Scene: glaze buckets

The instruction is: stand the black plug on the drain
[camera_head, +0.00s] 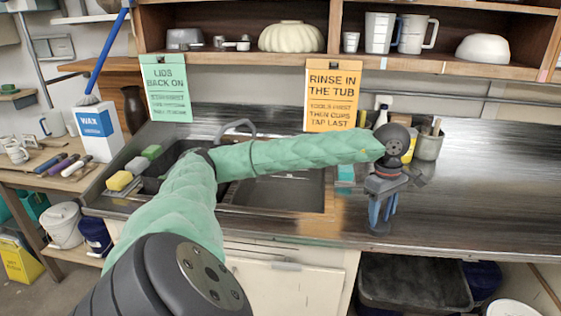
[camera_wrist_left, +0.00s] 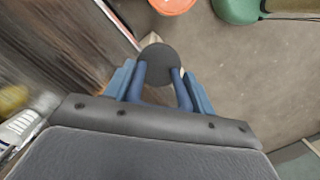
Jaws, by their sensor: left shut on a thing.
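My left gripper (camera_head: 381,212) reaches across from the left and points down over the front edge of the counter, right of the sink (camera_head: 285,192). In the left wrist view, its blue fingers (camera_wrist_left: 160,92) are closed on the black plug (camera_wrist_left: 158,62), a dark round disc at the fingertips. In the head view I cannot make out the plug clearly at the fingertips. The drain cannot be made out; my arm covers part of the sink. My right gripper is not in view.
A yellow sponge (camera_head: 119,181) and other blocks lie left of the sink. A grey utensil pot (camera_head: 429,145) stands behind my gripper. The counter (camera_head: 490,190) to the right is clear. An orange bucket (camera_wrist_left: 172,5) shows below in the left wrist view.

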